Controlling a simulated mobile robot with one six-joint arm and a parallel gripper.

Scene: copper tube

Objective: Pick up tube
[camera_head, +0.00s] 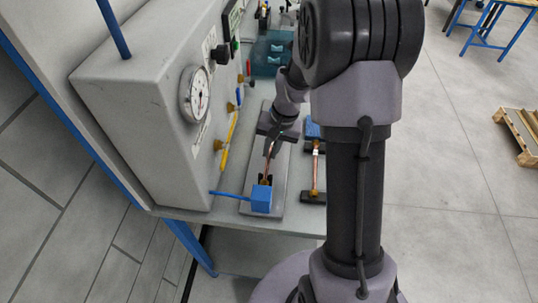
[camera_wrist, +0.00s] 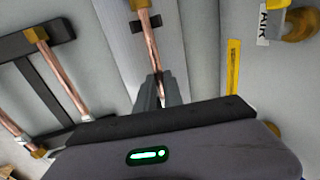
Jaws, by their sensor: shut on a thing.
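A copper tube (camera_head: 268,165) stands over a grey plate, its lower end at a blue block (camera_head: 261,198) with a dark holder. In the wrist view the same tube (camera_wrist: 150,45) runs up from between my fingers to a brass-coloured end at the top edge, passing a small black bracket (camera_wrist: 136,26). My gripper (camera_head: 273,146) is shut on the tube at its upper part; the fingers also show in the wrist view (camera_wrist: 159,90). Whether the far end still sits in the holder cannot be told.
A black rack (camera_head: 313,197) right of the plate holds another copper tube (camera_head: 316,170); more tubes show in the wrist view (camera_wrist: 62,80). A grey cabinet with a gauge (camera_head: 195,94) and yellow handle (camera_head: 229,140) stands close on the left.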

